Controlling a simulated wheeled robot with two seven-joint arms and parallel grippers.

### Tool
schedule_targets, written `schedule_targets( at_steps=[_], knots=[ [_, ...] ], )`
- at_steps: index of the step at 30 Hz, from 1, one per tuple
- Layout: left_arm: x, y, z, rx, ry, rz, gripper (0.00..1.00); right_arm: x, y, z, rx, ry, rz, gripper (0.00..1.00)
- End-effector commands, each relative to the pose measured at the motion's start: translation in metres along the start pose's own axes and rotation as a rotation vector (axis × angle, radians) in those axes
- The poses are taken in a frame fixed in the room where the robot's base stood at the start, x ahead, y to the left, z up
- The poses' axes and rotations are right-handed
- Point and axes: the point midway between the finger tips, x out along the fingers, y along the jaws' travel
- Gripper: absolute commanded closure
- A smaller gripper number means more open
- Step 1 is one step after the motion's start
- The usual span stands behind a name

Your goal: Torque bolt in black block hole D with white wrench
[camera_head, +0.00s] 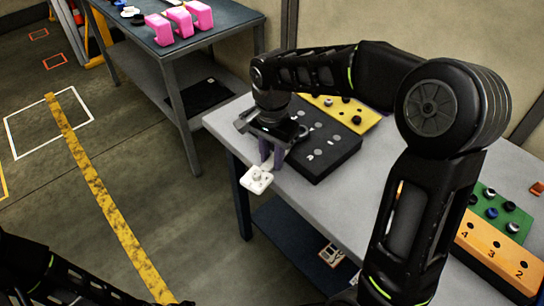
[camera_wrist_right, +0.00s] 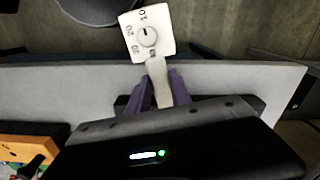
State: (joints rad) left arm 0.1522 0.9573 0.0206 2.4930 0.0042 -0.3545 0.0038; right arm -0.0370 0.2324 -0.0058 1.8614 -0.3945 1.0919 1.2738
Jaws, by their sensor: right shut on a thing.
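The white wrench (camera_head: 257,180) is held by my right gripper (camera_head: 270,152) at the near left edge of the grey table. In the right wrist view, the wrench's square head (camera_wrist_right: 147,34) shows a round dial with numbers, and its handle (camera_wrist_right: 160,84) lies between the purple fingers (camera_wrist_right: 160,90). The head sticks out past the table edge. The black block (camera_head: 325,158) lies just right of the gripper, with grey markings on top. My gripper partly covers it. I cannot make out hole D or its bolt. My left gripper is out of view.
A yellow block (camera_head: 353,115) with dark knobs lies behind the black block. A green block (camera_head: 490,213) and an orange numbered block (camera_head: 495,258) are at the right. Another table (camera_head: 135,25) holds pink blocks (camera_head: 180,22). The table's middle is clear.

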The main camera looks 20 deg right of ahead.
Motion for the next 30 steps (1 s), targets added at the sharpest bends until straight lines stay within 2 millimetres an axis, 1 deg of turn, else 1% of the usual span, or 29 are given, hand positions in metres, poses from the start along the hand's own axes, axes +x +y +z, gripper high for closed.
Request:
schedule_targets(
  at_steps=[1, 3, 12, 15, 27, 30],
  knots=[
    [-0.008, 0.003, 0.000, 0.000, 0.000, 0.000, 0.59, -0.011, -0.001, 0.000, 0.000, 0.001, -0.003, 1.00],
    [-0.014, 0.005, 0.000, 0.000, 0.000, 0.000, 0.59, -0.019, -0.001, 0.000, 0.000, 0.001, -0.002, 1.00],
    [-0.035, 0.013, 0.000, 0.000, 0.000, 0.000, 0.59, -0.050, 0.000, 0.000, 0.000, 0.001, -0.001, 1.00],
    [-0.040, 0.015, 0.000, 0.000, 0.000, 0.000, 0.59, -0.057, 0.000, 0.000, 0.000, 0.001, -0.001, 1.00],
    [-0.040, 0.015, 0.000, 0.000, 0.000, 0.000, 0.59, -0.058, 0.000, 0.000, -0.002, 0.001, -0.001, 1.00],
    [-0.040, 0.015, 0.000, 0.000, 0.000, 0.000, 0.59, -0.056, -0.003, 0.000, -0.037, 0.001, -0.001, 1.00]
  ],
)
